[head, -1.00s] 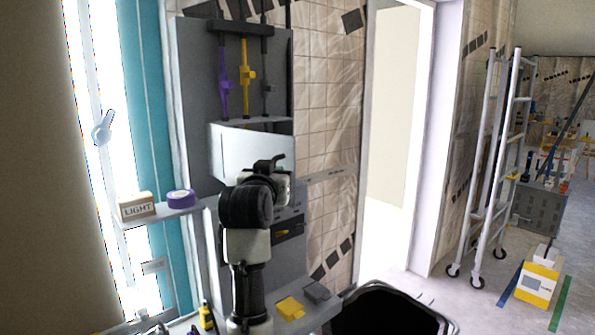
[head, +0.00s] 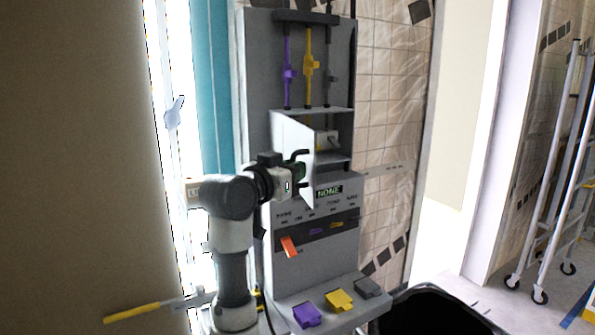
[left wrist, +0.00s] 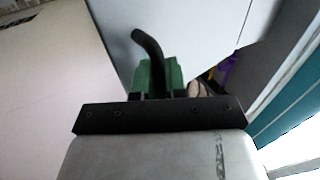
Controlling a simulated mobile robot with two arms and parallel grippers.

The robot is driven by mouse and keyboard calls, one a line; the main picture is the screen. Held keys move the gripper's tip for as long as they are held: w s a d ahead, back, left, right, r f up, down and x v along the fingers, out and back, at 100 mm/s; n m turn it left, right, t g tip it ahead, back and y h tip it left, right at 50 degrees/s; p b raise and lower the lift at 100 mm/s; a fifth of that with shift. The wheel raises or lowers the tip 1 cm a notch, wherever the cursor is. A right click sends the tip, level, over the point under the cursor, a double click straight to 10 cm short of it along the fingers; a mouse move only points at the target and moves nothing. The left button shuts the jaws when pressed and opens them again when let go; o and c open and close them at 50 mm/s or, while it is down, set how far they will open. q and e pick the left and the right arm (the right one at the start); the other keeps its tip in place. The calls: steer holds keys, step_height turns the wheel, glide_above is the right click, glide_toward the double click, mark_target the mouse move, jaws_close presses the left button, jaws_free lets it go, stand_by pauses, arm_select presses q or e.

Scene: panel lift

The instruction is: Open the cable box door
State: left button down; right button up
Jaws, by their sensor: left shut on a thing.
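The white cable box door (head: 292,132) stands swung open on the grey panel, its free edge jutting out toward me. The open cable box (head: 335,119) shows a shelf and a small grey-white device inside on the right. My left gripper (head: 298,168) is at the door's outer face, shut on the black door handle. In the left wrist view the dark handle (left wrist: 149,45) rises from between the green finger pads (left wrist: 160,76), against the pale door (left wrist: 200,35). The fingers hide the lower part of the handle. My right gripper is in neither view.
Purple (head: 287,73), yellow (head: 309,66) and grey cables hang above the box. Below it are a "NONE" display (head: 329,192) and an orange tag (head: 289,246). Purple (head: 307,315), yellow (head: 340,299) and grey blocks lie on the lower ledge. A black bin (head: 440,300) stands at right.

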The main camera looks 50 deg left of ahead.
arm_select(q)
steer(key=shift+a+r, duration=0.1)
steer(key=c, duration=1.4)
jaws_free()
steer(key=shift+o, duration=1)
steer(key=shift+a, duration=0.15)
steer(key=s+d+b, duration=0.1)
steer(key=s+b, duration=0.3)
steer(key=s, duration=0.6)
steer(key=shift+s+d, duration=0.35)
steer(key=shift+w+f, duration=0.1)
steer(key=shift+f, duration=0.1)
